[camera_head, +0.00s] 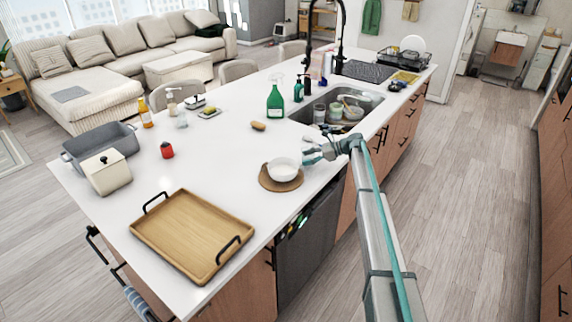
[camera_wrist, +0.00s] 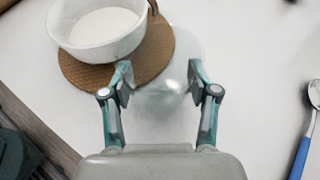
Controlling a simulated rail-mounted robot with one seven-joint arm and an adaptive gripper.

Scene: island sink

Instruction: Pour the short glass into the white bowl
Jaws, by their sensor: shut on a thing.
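The white bowl (camera_head: 284,169) sits on a round brown mat (camera_head: 267,184) on the island counter. In the wrist view the bowl (camera_wrist: 75,40) is at the upper left, with its mat (camera_wrist: 160,60) under it. My gripper (camera_head: 312,154) is just to the right of the bowl in the head view. In the wrist view my gripper (camera_wrist: 159,78) is shut on the clear short glass (camera_wrist: 165,92), which is faint between the fingers. The glass is beside the bowl and seems to overlap the mat's edge in the picture. Its tilt and contents cannot be made out.
A wooden tray (camera_head: 190,235) is at the front of the counter. The sink (camera_head: 350,108) holds several dishes behind my gripper. A green bottle (camera_head: 275,103) stands left of the sink. A blue-handled spoon (camera_wrist: 300,157) lies at the right in the wrist view.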

